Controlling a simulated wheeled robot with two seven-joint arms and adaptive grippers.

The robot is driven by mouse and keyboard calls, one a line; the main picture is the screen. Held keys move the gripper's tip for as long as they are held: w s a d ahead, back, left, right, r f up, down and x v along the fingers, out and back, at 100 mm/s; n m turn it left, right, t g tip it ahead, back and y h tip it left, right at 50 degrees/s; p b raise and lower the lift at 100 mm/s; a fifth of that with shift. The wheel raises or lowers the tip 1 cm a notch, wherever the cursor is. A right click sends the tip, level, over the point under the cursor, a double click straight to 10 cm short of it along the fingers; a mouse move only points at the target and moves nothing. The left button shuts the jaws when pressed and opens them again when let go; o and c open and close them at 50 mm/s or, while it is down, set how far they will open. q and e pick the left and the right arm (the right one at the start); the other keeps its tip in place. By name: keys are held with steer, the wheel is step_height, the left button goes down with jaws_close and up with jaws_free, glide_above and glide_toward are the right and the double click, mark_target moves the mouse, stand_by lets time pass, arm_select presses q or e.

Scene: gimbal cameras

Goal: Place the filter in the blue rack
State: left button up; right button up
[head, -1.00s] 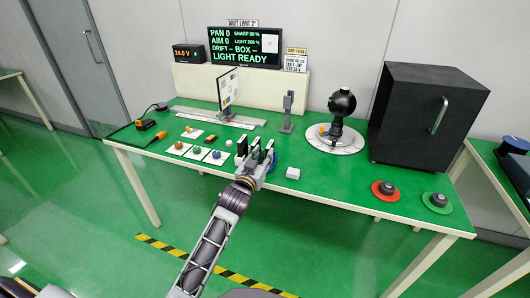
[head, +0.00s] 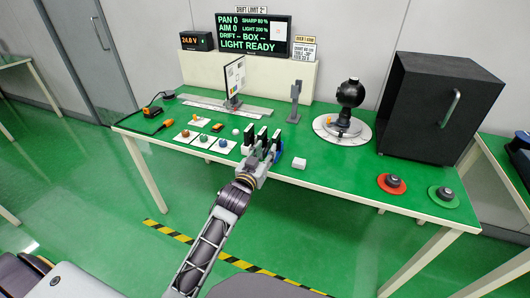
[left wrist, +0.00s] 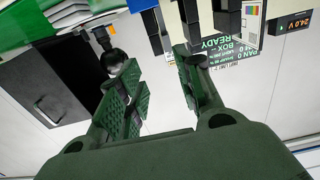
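Several upright dark plates, which look like filters (head: 262,134), stand at the front edge of the green table. A small blue part, likely the blue rack (head: 278,154), shows at their right, mostly hidden behind my gripper. I cannot tell which plate is the task's filter. My left gripper (head: 258,162) is just in front of the plates. In the left wrist view, which is upside down, its two green fingers (left wrist: 158,82) are apart with nothing between them. Dark plates (left wrist: 150,30) show just past the fingertips. My right gripper is not in view.
A black cabinet (head: 437,108) and a dark ball-shaped device on a round base (head: 347,110) stand to the right. White cards with coloured pieces (head: 205,141) lie left of the plates. The table front between block and red disc (head: 391,184) is clear.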

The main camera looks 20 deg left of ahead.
arm_select(q)
steer(key=s+f+g, duration=0.3)
steer(key=f, duration=0.7)
steer(key=s+f+m+g, duration=0.15)
steer(key=s+f, duration=0.25)
steer(key=f, duration=0.6)
steer(key=s+f+n+g, duration=0.1)
steer(key=s+f+g, duration=0.25)
steer(key=f, duration=0.75)
steer(key=s+f+m+g, duration=0.1)
steer(key=s+f+g, duration=0.6)
steer(key=s+f, duration=1.4)
steer(key=shift+s+d+f+g, duration=0.25)
steer(key=shift+s+f+g, duration=0.15)
steer(key=shift+s, duration=0.35)
